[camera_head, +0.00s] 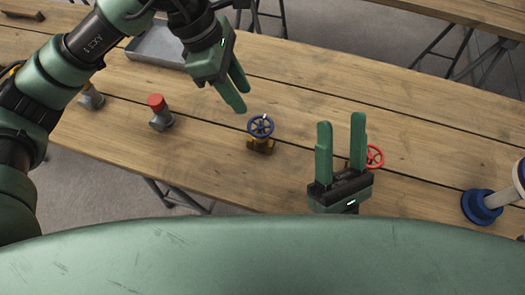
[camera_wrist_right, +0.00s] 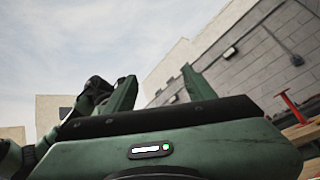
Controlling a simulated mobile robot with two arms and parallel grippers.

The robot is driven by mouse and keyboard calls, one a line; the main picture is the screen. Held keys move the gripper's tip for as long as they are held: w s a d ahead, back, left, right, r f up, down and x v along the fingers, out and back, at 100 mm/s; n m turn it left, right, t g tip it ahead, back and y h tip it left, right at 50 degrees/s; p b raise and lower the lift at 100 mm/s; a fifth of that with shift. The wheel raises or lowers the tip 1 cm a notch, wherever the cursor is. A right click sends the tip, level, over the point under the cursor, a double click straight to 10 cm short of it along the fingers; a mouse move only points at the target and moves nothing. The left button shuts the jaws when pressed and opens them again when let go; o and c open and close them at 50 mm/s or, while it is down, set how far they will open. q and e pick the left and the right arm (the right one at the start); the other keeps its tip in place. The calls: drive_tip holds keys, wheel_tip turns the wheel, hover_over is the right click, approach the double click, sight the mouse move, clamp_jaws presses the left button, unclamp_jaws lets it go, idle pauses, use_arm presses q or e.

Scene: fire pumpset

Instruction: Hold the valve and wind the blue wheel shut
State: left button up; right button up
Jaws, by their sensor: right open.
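The blue wheel (camera_head: 261,126) sits on top of a brass valve (camera_head: 260,145), which stands upright on the wooden table. My left gripper (camera_head: 242,99) hangs above and just left of the blue wheel, fingers pointing down, parted and empty. It does not appear to touch the wheel. My right gripper (camera_head: 341,120) is to the right of the valve, open and empty, its fingers pointing toward the far side of the table. In the right wrist view its two fingers (camera_wrist_right: 160,84) are spread with only sky and wall between them.
A red wheel (camera_head: 375,157) shows partly behind my right gripper. A red-capped fitting (camera_head: 158,113) and another fitting (camera_head: 91,97) stand to the left. A grey tray (camera_head: 153,47) lies behind. A blue-flanged pipe (camera_head: 481,206) is at the right. The table (camera_head: 420,110) is bare at back right.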

drive_tip(key=w+a+f+n+g+h, duration=0.25)
drive_tip(key=a+f+g, duration=0.25)
drive_tip(key=a+f, duration=0.45)
drive_tip(key=n+g+y, duration=0.1)
drive_tip(key=n+g, duration=0.2)
drive_tip(key=g, duration=0.1)
approach(261, 142)
drive_tip(key=w+a, duration=0.1)
drive_tip(key=w+a+r, duration=0.2)
drive_tip(key=w, duration=0.1)
drive_tip(key=shift+a, duration=0.25)
drive_tip(key=shift+m+g+h, duration=0.3)
drive_tip(key=shift+m+h, duration=0.05)
drive_tip(key=shift+m, duration=0.4)
drive_tip(key=w+d, duration=0.1)
drive_tip(key=w+d+f, duration=0.1)
drive_tip(key=w, duration=0.1)
drive_tip(key=shift+d+f, duration=0.2)
drive_tip(key=shift+f, duration=0.05)
drive_tip(key=w, duration=0.6)
drive_tip(key=shift+w+a, duration=0.2)
drive_tip(key=shift+w, duration=0.55)
clamp_jaws()
